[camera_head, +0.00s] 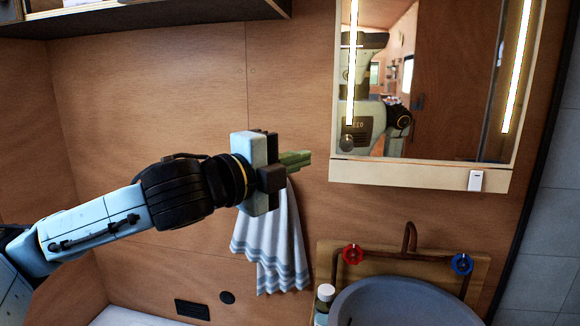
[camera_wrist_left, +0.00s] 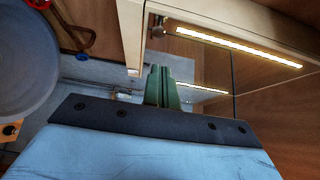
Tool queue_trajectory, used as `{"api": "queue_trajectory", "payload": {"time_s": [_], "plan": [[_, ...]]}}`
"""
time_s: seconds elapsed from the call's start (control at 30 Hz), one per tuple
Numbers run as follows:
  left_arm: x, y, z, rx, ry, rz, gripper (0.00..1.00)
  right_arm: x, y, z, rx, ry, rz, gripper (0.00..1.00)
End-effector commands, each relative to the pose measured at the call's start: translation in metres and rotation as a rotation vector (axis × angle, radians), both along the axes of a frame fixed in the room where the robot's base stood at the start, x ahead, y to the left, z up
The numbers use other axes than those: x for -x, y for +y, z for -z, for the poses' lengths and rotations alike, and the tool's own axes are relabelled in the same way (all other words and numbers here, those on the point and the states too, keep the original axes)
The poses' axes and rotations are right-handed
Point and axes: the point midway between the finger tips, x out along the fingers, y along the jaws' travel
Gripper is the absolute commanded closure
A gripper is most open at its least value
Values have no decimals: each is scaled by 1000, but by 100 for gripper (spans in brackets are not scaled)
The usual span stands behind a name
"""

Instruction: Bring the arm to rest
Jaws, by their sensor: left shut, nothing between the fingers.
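My left arm comes in from the left in the head view, stretched out and raised in front of the wooden wall. My left gripper (camera_head: 306,159) points right, toward the lower left corner of the mirror cabinet, and its green fingers are shut with nothing between them. The closed fingers also show in the left wrist view (camera_wrist_left: 162,87), below the cabinet's edge. My right gripper is not in either view.
The lit mirror cabinet (camera_head: 425,174) hangs on the wall at the right. Below it are a grey sink (camera_head: 400,298), a red tap knob (camera_head: 353,254), a blue tap knob (camera_head: 461,264) and a small bottle (camera_head: 324,299). A striped towel (camera_head: 272,245) hangs behind my gripper. A shelf (camera_head: 150,18) is overhead.

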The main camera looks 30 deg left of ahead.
Motion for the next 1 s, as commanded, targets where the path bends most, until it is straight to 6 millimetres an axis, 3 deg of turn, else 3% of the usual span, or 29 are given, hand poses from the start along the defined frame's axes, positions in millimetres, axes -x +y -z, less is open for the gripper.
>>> {"api": "queue_trajectory", "payload": {"time_s": [0.37, 0.47, 0.57, 0.67, 0.8, 0.9, 1.0], "plan": [[10, 4, 0, 0, 2, 2, 100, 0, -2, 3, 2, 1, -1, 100], [2, 8, 5, 25, 14, -7, 100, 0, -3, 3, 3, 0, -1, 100], [-23, 22, 22, 105, 52, -34, 100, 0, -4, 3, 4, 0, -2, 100], [-62, 46, 62, 234, 120, -89, 100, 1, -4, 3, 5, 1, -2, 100], [-108, 84, 152, 422, 242, -196, 100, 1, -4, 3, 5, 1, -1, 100], [-123, 106, 224, 528, 327, -277, 100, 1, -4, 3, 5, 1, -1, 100], [-124, 122, 300, 615, 413, -359, 100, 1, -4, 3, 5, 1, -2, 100]]}}
